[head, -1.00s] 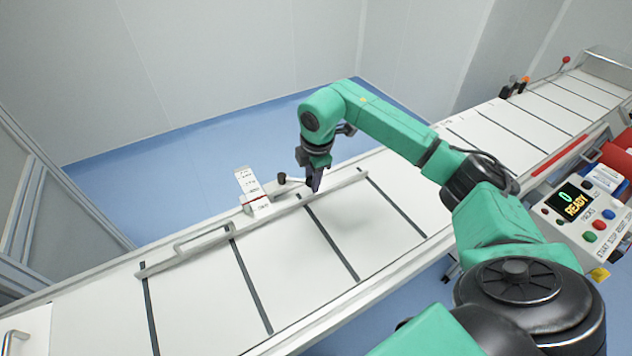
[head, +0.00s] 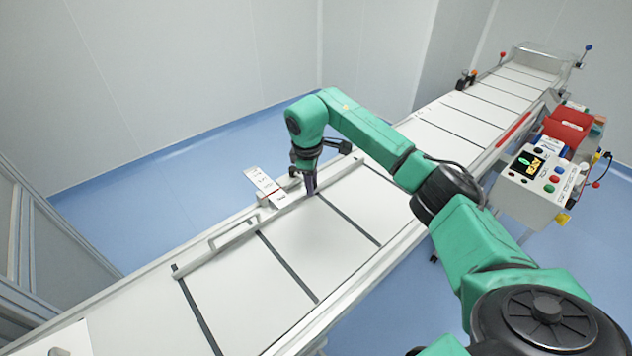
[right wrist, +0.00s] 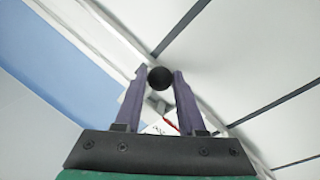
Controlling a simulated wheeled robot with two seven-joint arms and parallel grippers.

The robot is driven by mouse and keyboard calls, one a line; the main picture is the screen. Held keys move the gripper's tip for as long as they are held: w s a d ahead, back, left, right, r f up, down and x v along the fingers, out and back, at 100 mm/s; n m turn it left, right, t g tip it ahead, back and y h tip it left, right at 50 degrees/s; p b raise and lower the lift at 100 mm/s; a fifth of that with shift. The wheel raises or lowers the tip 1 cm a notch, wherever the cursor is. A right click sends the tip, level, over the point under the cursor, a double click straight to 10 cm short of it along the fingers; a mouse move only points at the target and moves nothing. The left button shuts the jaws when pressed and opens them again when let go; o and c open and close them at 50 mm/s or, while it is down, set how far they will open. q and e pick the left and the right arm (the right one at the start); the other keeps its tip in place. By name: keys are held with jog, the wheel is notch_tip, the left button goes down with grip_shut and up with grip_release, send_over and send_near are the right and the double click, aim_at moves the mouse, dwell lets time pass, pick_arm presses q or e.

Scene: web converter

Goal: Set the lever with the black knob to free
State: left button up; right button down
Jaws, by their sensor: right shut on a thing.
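The lever's black knob (right wrist: 160,77) shows in the right wrist view between the tips of my right gripper (right wrist: 160,75), which is shut on it. In the head view my right gripper (head: 310,188) points down at the far side of the conveyor, and its fingers hide the knob. A small white label plate (head: 262,182) with dark print and a red mark stands just left of the gripper. Its print is too small to read. My left gripper is not in view.
A rail with a handle (head: 235,235) lies across the white conveyor (head: 310,250), left of and below the gripper. A control box (head: 540,180) with a lit display and coloured buttons stands at the right. Blue floor lies behind the conveyor.

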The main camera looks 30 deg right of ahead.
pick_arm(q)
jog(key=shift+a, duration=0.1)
pick_arm(e)
jog(key=shift+a+m, duration=0.25)
jog(key=shift+m, duration=0.05)
jog(key=c, duration=0.5)
grip_release()
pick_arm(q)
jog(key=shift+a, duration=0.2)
pick_arm(e)
jog(key=shift+a, duration=0.1)
jog(key=shift+r, duration=0.1)
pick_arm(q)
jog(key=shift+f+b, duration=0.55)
pick_arm(e)
notch_tip(320, 180, up, 14)
jog(key=s+a, duration=0.2)
